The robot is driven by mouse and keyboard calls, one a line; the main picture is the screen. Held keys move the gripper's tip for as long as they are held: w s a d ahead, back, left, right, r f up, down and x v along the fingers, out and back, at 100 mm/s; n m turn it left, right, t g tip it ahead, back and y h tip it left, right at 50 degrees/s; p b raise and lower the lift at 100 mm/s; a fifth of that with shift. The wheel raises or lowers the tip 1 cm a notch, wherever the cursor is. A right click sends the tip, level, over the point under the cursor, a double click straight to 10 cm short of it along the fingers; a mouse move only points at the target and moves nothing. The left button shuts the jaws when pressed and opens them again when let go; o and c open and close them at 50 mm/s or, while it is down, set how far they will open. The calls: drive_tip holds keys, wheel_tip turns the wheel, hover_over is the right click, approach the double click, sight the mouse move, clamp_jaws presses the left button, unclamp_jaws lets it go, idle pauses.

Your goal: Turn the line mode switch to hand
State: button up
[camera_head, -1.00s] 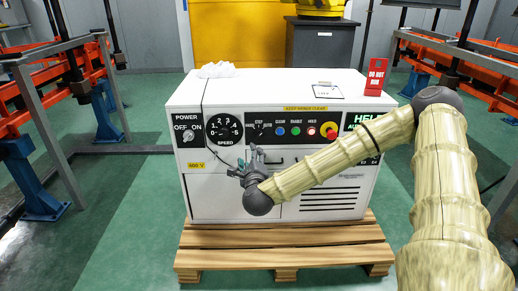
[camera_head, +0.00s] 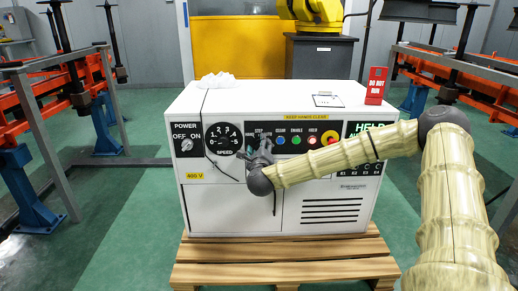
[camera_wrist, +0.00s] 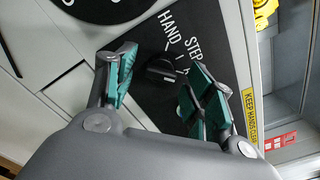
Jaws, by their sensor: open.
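The line mode switch (camera_wrist: 163,70) is a dark knob on a black panel, with white HAND and STEP labels beside it and a third label partly covered. I cannot tell surely which label it points to. My gripper (camera_wrist: 160,88) is open, with one green-padded finger on each side of the knob; contact is not clear. In the head view my gripper (camera_head: 262,153) is in front of the switch and hides most of it.
The white cabinet (camera_head: 230,212) stands on a wooden pallet (camera_head: 285,252). The speed dial (camera_head: 223,139) is just left of my gripper, and several coloured buttons (camera_head: 296,139) are to the right. A red emergency knob (camera_head: 330,139) sits farther right.

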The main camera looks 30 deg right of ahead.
drive_tip(key=shift+w+d, duration=0.3)
drive_tip(key=shift+w, duration=0.2)
drive_tip(key=c, duration=1)
